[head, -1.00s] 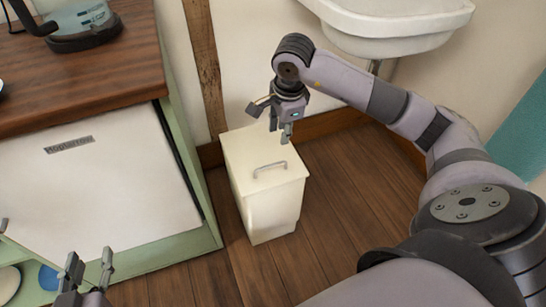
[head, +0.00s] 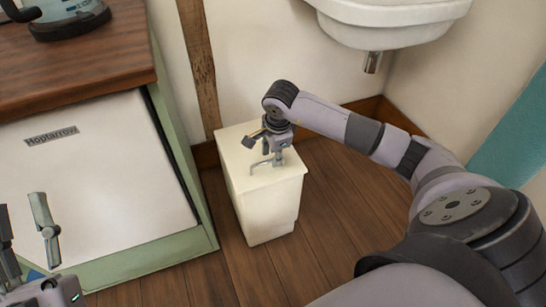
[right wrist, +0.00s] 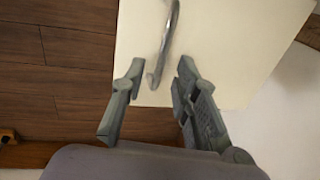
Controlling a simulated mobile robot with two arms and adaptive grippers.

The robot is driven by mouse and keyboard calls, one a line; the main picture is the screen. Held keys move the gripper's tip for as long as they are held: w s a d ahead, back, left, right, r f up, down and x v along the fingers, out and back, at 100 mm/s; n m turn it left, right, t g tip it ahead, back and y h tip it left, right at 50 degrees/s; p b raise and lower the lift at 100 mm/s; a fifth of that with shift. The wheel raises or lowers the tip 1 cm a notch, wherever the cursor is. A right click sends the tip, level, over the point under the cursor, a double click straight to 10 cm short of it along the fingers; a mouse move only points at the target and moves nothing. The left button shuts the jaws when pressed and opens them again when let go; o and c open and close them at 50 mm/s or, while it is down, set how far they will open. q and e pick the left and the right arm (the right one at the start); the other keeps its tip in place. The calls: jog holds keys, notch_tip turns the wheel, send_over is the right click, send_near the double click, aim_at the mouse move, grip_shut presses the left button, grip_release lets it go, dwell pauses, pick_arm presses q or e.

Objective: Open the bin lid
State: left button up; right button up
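The cream bin (head: 265,200) stands on the wooden floor, its lid (head: 238,158) shut flat on top. A grey bar handle (head: 262,164) sits on the lid near its front edge. My right gripper (head: 267,155) is above the lid, close behind the handle. In the right wrist view, its two fingers (right wrist: 155,88) are spread apart and empty, and the handle (right wrist: 165,45) lies ahead of the gap between them, over the lid (right wrist: 220,40). My left gripper (head: 22,222) is at the lower left of the head view, fingers apart, with nothing between them.
A green cabinet with a white front (head: 90,185) and a wooden top (head: 75,65) stands left of the bin. A white basin (head: 390,22) hangs on the wall above right. The wooden floor (head: 325,220) right of the bin is clear.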

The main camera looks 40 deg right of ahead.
jog(key=shift+f, duration=0.45)
jog(key=shift+c, duration=0.5)
grip_shut()
